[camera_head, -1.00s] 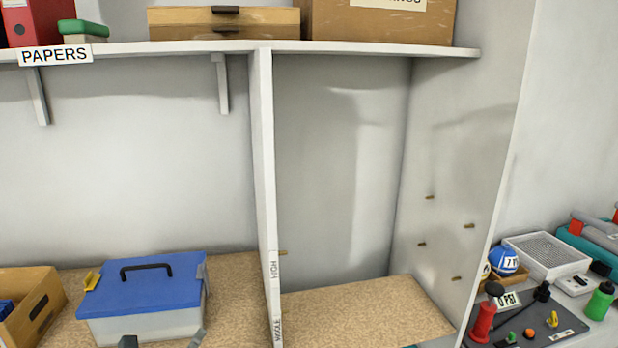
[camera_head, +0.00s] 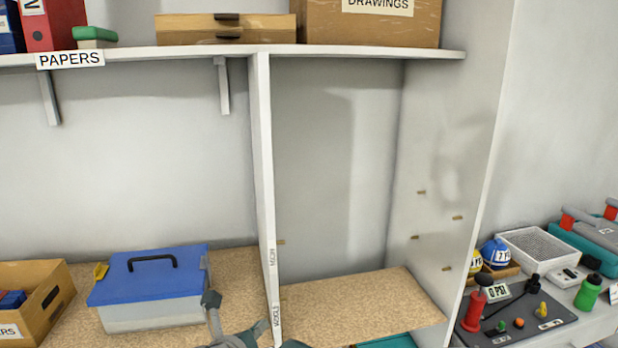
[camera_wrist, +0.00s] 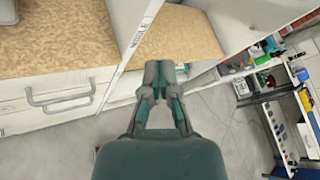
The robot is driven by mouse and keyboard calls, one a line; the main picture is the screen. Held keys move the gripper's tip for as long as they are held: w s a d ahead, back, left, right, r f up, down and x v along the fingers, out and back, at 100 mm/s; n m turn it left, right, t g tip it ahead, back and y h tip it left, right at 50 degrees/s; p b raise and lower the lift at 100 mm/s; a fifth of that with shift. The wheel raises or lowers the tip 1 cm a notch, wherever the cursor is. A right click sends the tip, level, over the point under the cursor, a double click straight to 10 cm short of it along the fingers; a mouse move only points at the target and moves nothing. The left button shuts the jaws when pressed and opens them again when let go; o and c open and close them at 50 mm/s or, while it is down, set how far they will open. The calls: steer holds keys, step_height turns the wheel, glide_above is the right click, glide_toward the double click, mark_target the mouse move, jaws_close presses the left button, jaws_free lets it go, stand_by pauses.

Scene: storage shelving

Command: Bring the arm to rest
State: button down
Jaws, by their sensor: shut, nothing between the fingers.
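My gripper (camera_wrist: 158,75) is in the middle of the wrist view, with its fingertips together and nothing between them. It points toward the front of the shelving, just below the cork-coloured shelf board (camera_wrist: 180,38), with floor beneath. In the head view, part of my gripper (camera_head: 240,335) shows at the bottom edge, in front of the upright divider. The rest of my arm is out of that view.
A cluttered bench (camera_head: 545,300) is at the right. Drawers with handles (camera_wrist: 60,97) lie left of my gripper.

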steer(key=s+d+r+m+g+h, duration=0.1)
steer(key=s+d+m+g, duration=0.2)
steer(key=d+m, duration=0.6)
steer(key=s+d+r+m+g+h, duration=0.1)
steer(key=s+d+m+g, duration=0.25)
steer(key=d+m, duration=0.55)
steer(key=s+d+m+y, duration=0.3)
steer(key=s+m, duration=0.3)
steer(key=m, duration=0.4)
steer(key=s+d+r+m+g+y, duration=0.1)
steer(key=s+d+m+y, duration=0.2)
steer(key=s+m, duration=0.3)
steer(key=m, duration=0.4)
steer(key=shift+s+d+m+y, duration=0.2)
steer(key=shift+s+m+y, duration=0.1)
steer(key=shift+s+m, duration=0.1)
